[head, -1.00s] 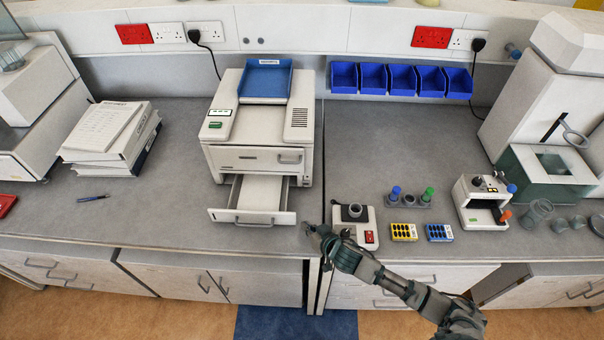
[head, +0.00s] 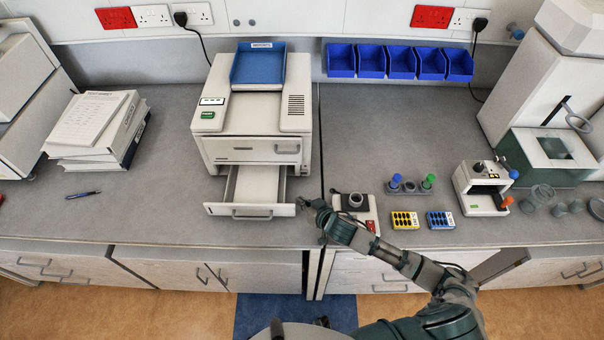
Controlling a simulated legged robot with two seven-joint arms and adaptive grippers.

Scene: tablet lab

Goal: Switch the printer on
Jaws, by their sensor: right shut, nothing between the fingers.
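The printer (head: 236,152) is a cream box at the back left of centre on the grey bench. A green button (head: 207,115) sits on its top left, below a small label panel (head: 212,101). My right gripper (head: 303,202) is shut and empty, just right of the open drawer's front corner and above the bench edge. I cannot tell whether it touches the drawer. My left gripper is not in view.
A blue tray (head: 258,66) lies on the printer's top. A white device (head: 356,206) with a round cup stands just right of my right gripper. Binders and papers (head: 98,128) and a pen (head: 83,194) lie left. Blue bins (head: 400,61) hang behind. The bench between binders and printer is clear.

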